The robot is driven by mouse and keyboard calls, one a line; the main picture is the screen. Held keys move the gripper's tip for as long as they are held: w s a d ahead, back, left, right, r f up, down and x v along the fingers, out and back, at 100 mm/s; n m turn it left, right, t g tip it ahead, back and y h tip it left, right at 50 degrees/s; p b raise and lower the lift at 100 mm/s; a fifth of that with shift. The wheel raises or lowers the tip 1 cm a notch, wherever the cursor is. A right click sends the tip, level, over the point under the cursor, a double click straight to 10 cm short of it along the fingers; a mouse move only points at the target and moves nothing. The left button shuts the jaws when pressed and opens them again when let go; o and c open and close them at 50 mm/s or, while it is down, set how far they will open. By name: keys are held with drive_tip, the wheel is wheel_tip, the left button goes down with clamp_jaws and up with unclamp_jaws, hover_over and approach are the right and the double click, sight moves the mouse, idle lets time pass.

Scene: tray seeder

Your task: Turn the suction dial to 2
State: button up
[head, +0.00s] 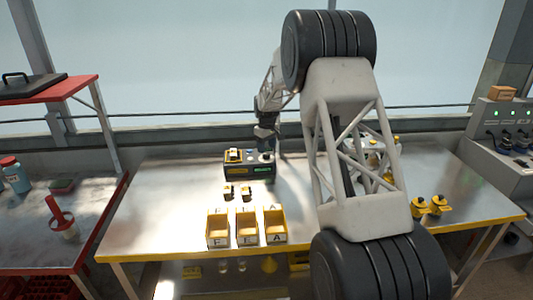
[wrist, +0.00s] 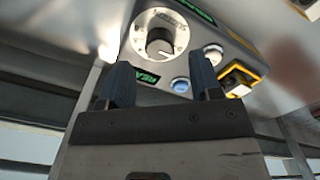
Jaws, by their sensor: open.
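The suction dial (wrist: 160,42) is a black knob on a round pale plate with lettering around it, set in the grey face of the seeder box. A light mark on the knob points toward the lower right in the wrist view; I cannot read which number it meets. My gripper (wrist: 163,80) is open, its two dark blue fingers apart, with nothing between them. The fingertips are just short of the knob and appear not to touch it. In the head view the seeder box (head: 250,175) stands on the bench with my gripper (head: 266,148) above its right part.
Beside the dial are two round buttons (wrist: 180,85), a lit green display (wrist: 145,76) and a yellow-edged black switch (wrist: 240,78). Three yellow lettered bins (head: 247,238) stand in front of the box. Black-and-yellow parts (head: 428,205) lie at the right. The bench's left part is clear.

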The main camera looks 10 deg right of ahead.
sight(267, 153)
drive_tip(key=shift+f, duration=1.7)
drive_tip(key=c, duration=0.9)
drive_tip(key=shift+c, duration=0.2)
drive_tip(key=shift+m, duration=0.3)
drive_tip(key=m, duration=0.5)
drive_tip(key=shift+m, duration=0.4)
drive_tip(key=m, duration=0.5)
drive_tip(key=shift+m, duration=0.3)
